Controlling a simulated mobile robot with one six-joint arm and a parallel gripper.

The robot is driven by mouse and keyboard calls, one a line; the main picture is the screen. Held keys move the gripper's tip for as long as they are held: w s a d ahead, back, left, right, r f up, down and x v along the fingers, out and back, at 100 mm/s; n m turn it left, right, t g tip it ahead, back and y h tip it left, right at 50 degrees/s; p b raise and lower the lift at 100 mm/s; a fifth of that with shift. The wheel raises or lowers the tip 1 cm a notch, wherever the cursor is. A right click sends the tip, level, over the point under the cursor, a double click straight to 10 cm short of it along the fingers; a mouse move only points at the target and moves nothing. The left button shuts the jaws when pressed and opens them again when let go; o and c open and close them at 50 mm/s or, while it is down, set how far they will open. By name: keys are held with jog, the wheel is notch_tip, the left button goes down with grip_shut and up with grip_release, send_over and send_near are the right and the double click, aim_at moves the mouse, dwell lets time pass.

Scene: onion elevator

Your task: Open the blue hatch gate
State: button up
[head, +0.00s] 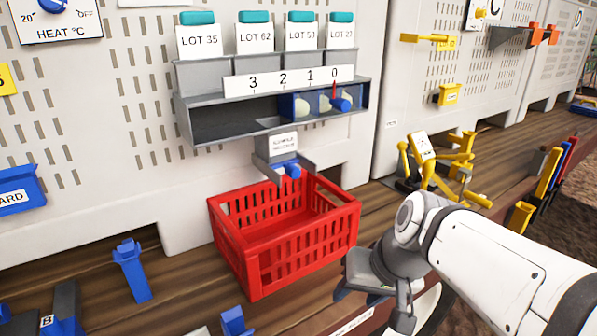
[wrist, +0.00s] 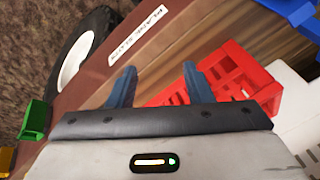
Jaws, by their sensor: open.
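A small grey hatch or chute (head: 274,147) with a white label is fixed to the panel below the numbered slot. A blue part (head: 291,170), which looks like the gate's handle, sits at its front; I cannot make out the gate's exact position. A blue slider (head: 340,104) sits in the slot above, near the 0 mark. My gripper (head: 370,302) is low at the front right of the red crate, well below and apart from the hatch. In the wrist view its two blue fingers (wrist: 160,86) are spread apart with nothing between them.
The red crate (head: 253,268) stands on the wooden bench under the hatch; it also shows in the wrist view (wrist: 268,92). A yellow device (head: 440,160) stands to the right. A blue post (head: 132,270) stands at left. A wheel (wrist: 88,52) lies beyond the bench edge.

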jog(key=w+a+r+t+y+b, duration=0.25)
jog(key=w+a+r+y, duration=0.25)
jog(key=w, duration=0.5)
jog(key=t+y+b, duration=0.2)
jog(key=t+y, duration=0.2)
send_near(299, 172)
jog(key=r+x, duration=0.1)
jog(key=x, duration=0.3)
jog(key=shift+w+a+f+m+g, duration=0.1)
jog(key=shift+w+f+m+g, duration=0.15)
jog(key=shift+w+f+m, duration=0.1)
jog(key=p+x, duration=0.1)
jog(key=x, duration=0.6)
jog(key=shift+s, duration=0.1)
jog(key=shift+f, duration=0.1)
grip_shut()
